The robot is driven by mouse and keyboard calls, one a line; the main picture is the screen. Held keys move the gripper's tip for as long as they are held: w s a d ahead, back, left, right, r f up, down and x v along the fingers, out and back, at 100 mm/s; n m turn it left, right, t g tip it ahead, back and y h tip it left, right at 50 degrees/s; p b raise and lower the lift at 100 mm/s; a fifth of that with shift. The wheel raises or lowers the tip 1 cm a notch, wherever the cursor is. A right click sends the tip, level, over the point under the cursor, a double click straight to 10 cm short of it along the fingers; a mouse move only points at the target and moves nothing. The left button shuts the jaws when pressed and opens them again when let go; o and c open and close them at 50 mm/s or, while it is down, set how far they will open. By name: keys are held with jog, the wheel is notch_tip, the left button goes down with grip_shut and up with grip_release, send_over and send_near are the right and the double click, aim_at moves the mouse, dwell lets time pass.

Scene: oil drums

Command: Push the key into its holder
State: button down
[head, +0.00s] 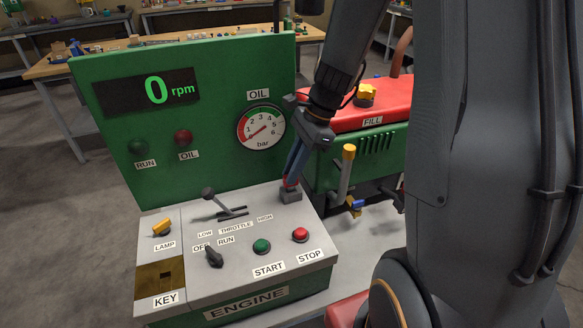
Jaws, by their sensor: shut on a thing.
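My gripper (290,184) is at the back right corner of the grey control panel, pointing down. It is shut on a small red thing, which may be the key (289,186); the fingers hide most of it. Right below it is a small grey block (291,196) on the panel. I cannot tell whether the red thing sits in the block or only touches it. At the panel's front left is a brass-brown plate (148,285) with a dark slot, above the label KEY. No key shows in that slot.
Between plate and gripper stand a throttle lever (208,193), a black OFF/RUN switch (214,257), a green START button (262,246) and a red STOP button (300,234). A yellow LAMP switch (162,228) is behind the plate. A green gauge board (215,75) rises behind.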

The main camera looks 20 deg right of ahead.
jog(key=shift+f, duration=0.7)
dwell(1.1)
jog(key=c, duration=1.7)
grip_release()
jog(key=shift+o, duration=0.2)
jog(key=b+v, duration=0.1)
jog(key=v, duration=0.7)
jog(key=s+a+f+n+h, duration=0.1)
jog(key=s+f+n, duration=0.1)
jog(key=n, duration=0.3)
jog(key=s+a+f+n+h+b, duration=0.1)
jog(key=s+f+n, duration=0.1)
jog(key=n, duration=0.3)
jog(key=s+a+f+n+t+h, duration=0.1)
jog(key=s+f+n+h, duration=0.1)
jog(key=s+n, duration=0.2)
jog(key=shift+s+n+b, duration=0.25)
jog(key=shift+n+b, duration=0.15)
jog(key=shift+n, duration=0.2)
jog(key=shift+s+a+f+n+h, duration=0.15)
jog(key=shift+s+a+n, duration=0.1)
jog(key=shift+n, duration=0.45)
jog(key=shift+s+a+f+n+h, duration=0.1)
jog(key=shift+s+a+n+h, duration=0.1)
jog(key=shift+n, duration=0.5)
